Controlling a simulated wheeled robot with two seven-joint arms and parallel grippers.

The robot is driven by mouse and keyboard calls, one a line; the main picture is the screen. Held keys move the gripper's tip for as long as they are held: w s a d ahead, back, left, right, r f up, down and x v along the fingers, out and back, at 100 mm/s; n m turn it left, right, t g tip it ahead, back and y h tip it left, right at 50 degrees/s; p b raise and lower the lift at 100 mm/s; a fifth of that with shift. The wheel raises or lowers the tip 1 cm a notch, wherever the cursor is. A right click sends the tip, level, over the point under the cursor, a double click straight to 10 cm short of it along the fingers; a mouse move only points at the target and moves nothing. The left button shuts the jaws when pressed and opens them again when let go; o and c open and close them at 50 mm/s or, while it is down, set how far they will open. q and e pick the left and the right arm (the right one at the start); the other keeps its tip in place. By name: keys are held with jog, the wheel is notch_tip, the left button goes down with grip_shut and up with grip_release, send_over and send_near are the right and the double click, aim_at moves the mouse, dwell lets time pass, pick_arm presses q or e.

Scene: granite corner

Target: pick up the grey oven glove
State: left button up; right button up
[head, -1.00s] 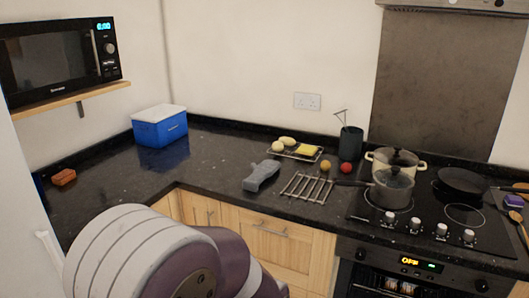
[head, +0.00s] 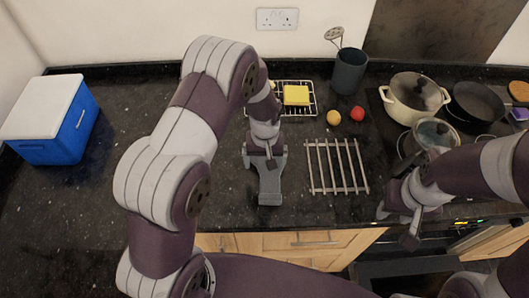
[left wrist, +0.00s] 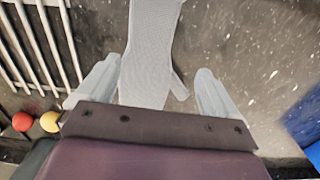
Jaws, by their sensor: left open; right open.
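The grey oven glove (head: 269,186) lies on the dark granite worktop, left of the metal rack, its cuff end towards the front edge. My left gripper (head: 265,154) is open over the glove's far part and hides some of it in the head view. In the left wrist view the glove (left wrist: 152,45) runs between the two spread fingers of my left gripper (left wrist: 158,80), with its thumb towards the right finger. I cannot tell whether the fingers touch it. My right gripper (head: 398,222) is open and empty near the front edge, right of the rack.
The metal bar rack (head: 337,166) lies close to the glove's right. Behind stand a wire tray with a yellow sponge (head: 296,95), a yellow ball (head: 333,117), a red ball (head: 357,114) and a utensil pot (head: 348,72). Pans are at right. A blue cool box (head: 58,130) is far left.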

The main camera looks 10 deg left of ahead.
aim_at(270, 175)
pick_arm(q)
jog(key=shift+s+d+f+p, duration=0.3)
jog(key=shift+d+f+p, duration=0.15)
jog(key=shift+d+f, duration=0.2)
jog(key=shift+s+d+f+p, duration=0.25)
jog(key=shift+d+f+p, duration=0.2)
jog(key=shift+d+f, duration=0.15)
jog(key=f, duration=0.3)
jog(key=w+a+f+p, duration=0.1)
jog(key=shift+f, duration=0.35)
jog(key=shift+s, duration=0.15)
jog(key=shift+s+d, duration=0.15)
jog(key=shift+d, duration=0.1)
jog(key=c, duration=0.3)
jog(key=shift+d+r, duration=0.1)
jog(key=shift+r, duration=0.1)
jog(key=c, duration=0.9)
jog(key=shift+o, duration=0.2)
jog(key=shift+f, duration=0.1)
pick_arm(e)
jog(key=r, duration=0.1)
jog(key=d+r, duration=0.1)
jog(key=r, duration=0.1)
jog(key=shift+s+d+r, duration=0.15)
jog(key=shift+s+d, duration=0.2)
